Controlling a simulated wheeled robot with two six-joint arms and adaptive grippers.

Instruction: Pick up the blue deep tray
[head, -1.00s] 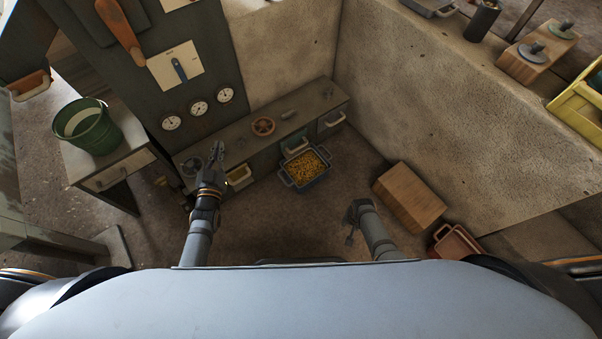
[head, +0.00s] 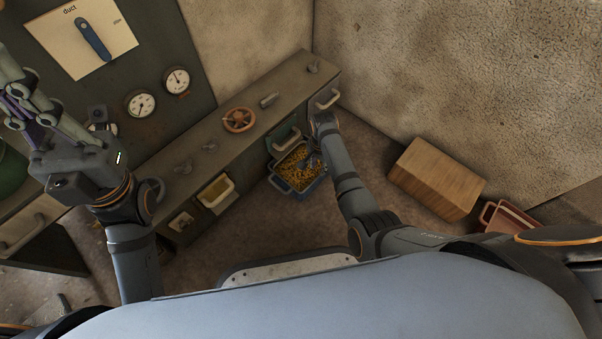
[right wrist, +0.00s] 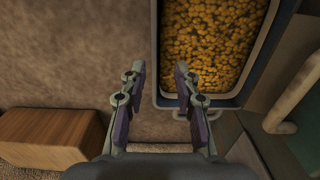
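The blue deep tray (head: 283,184) stands on the floor in front of the low grey cabinet, filled with small yellow-orange pieces (head: 300,176). It also shows in the right wrist view (right wrist: 226,102) at the top right, its near end wall and handle facing me. My right gripper (head: 312,160) points down over the tray's right part in the head view. In the right wrist view my right gripper (right wrist: 160,76) is open and empty, its right finger overlapping the tray's near-left corner. My left gripper (head: 22,92) is raised at the left edge, apparently open and empty.
A wooden block (head: 436,178) lies right of the tray, with a reddish tray (head: 508,217) beyond it. Floor is clear left of the tray.

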